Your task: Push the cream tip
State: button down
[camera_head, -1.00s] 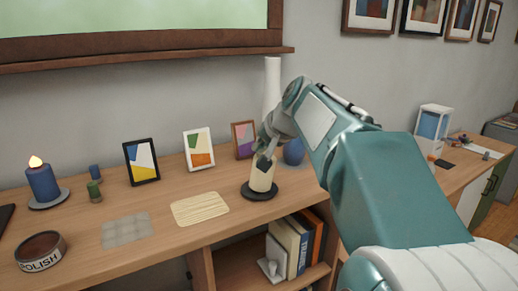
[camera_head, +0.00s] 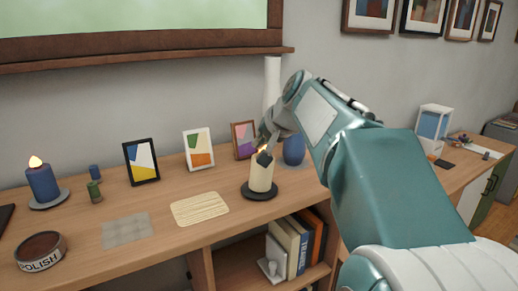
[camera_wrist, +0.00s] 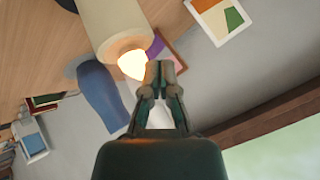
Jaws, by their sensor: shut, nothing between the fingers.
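A cream candle (camera_head: 261,176) stands upright on a dark round base on the wooden desk, with a lit flame at its top. In the wrist view the cream candle (camera_wrist: 108,28) is at the upper left, its glowing flame tip (camera_wrist: 132,64) just left of my fingertips. My gripper (camera_head: 265,158) is shut and empty at the candle's top, by the flame. In the wrist view my gripper (camera_wrist: 160,72) has its fingertips together beside the flame. I cannot tell whether they touch it. The gripper hides part of the candle's top in the head view.
A blue vase (camera_head: 294,149) stands close behind the candle to the right. Picture frames (camera_head: 198,149) stand along the wall. A lit blue candle (camera_head: 42,182) is at the far left. A woven mat (camera_head: 200,209) lies left of the cream candle.

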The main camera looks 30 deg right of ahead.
jog(key=shift+r, duration=2.75)
jog(key=shift+s+a, duration=0.1)
jog(key=s+a+f+n+g, duration=0.1)
jog(key=s+a+f, duration=0.3)
jog(key=s+f, duration=0.4)
jog(key=s+a+f+n+g, duration=0.1)
jog(key=s+a+f+n, duration=0.3)
jog(key=s+f, duration=0.4)
jog(key=s+a+f+n+g+h, duration=0.1)
jog(key=s+a+f+n, duration=0.1)
jog(key=s+a+f, duration=0.4)
jog(key=s+f, duration=0.2)
jog(key=s, duration=0.1)
jog(key=shift+g, duration=0.3)
jog(key=shift+w+a+r, duration=0.1)
jog(key=shift+a, duration=0.05)
